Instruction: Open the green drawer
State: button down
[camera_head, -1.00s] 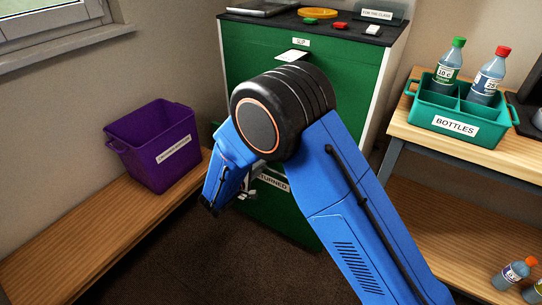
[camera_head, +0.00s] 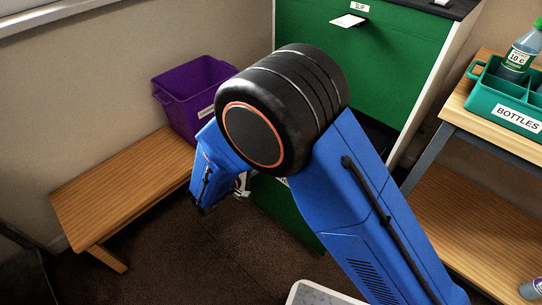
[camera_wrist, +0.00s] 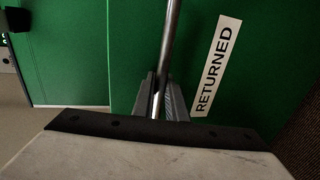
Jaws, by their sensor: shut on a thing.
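The green drawer, labelled RETURNED, fills much of the wrist view (camera_wrist: 265,60). In the head view its front (camera_head: 285,208) shows low on the green cabinet (camera_head: 350,65), mostly hidden behind my arm. My gripper (camera_wrist: 163,100) is shut on the drawer's metal bar handle (camera_wrist: 172,35). A dark gap (camera_head: 376,138) shows under the cabinet's upper green panel, right of my arm; the drawer appears partly pulled out. How far is hidden. In the head view my fingertips are mostly hidden behind the wrist.
A purple crate (camera_head: 190,95) stands on a wooden bench (camera_head: 115,190) at left. A teal bottle carrier (camera_head: 493,95) stands on a wooden table (camera_head: 468,120) at right. A white slip (camera_head: 348,21) sticks out of the upper panel. Dark floor (camera_head: 215,255) lies clear in front.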

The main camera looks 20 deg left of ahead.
dwell(0.3)
jog(key=c, duration=2)
grip_release()
jog(key=shift+c, duration=0.2)
jog(key=shift+s+a, duration=0.1)
jog(key=shift+s, duration=0.05)
jog(key=v, duration=1.7)
